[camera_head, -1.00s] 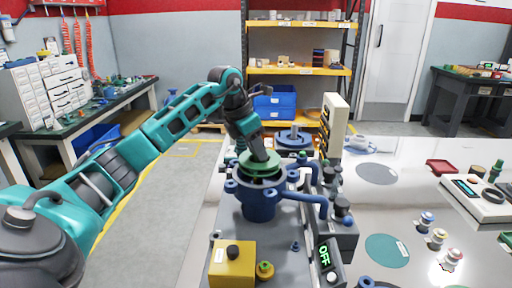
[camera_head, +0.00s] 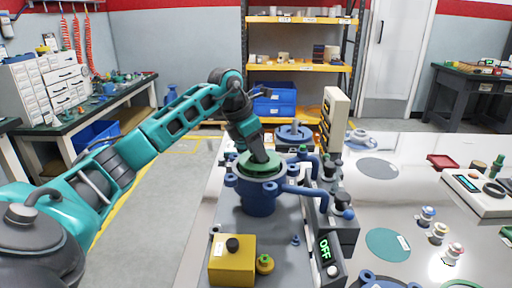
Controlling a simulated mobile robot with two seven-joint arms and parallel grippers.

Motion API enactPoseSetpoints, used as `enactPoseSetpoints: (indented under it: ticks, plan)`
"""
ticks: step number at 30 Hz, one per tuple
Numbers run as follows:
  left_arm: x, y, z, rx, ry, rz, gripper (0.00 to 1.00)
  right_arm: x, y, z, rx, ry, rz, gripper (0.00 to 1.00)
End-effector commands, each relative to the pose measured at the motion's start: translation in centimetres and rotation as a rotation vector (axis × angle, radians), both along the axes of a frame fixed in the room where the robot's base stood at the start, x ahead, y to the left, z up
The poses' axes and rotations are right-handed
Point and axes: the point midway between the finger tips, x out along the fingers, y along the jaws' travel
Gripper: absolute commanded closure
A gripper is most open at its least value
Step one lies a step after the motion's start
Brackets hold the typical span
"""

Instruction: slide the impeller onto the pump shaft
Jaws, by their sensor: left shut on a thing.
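The green impeller (camera_head: 262,170) sits low in the mouth of the blue pump housing (camera_head: 258,199). My left gripper (camera_head: 262,158) comes down from above and is shut on the impeller. The gripper's fingers and the impeller cover the pump shaft, so I cannot tell how far the impeller is on it. My right gripper is not in the view.
A yellow box (camera_head: 232,260) with a black knob is in front. Small valve-like parts (camera_head: 440,232) stand on the right of the table.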

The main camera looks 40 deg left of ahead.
Motion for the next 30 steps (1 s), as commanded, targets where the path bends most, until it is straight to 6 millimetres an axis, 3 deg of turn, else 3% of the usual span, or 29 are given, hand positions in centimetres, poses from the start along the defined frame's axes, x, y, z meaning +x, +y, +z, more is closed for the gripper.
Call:
enactPoseSetpoints:
  ticks: [30]
  plan:
    - [0.0, 0.0, -1.2, -0.001, -0.003, 0.000, 1.00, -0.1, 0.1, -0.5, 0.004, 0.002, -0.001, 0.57]
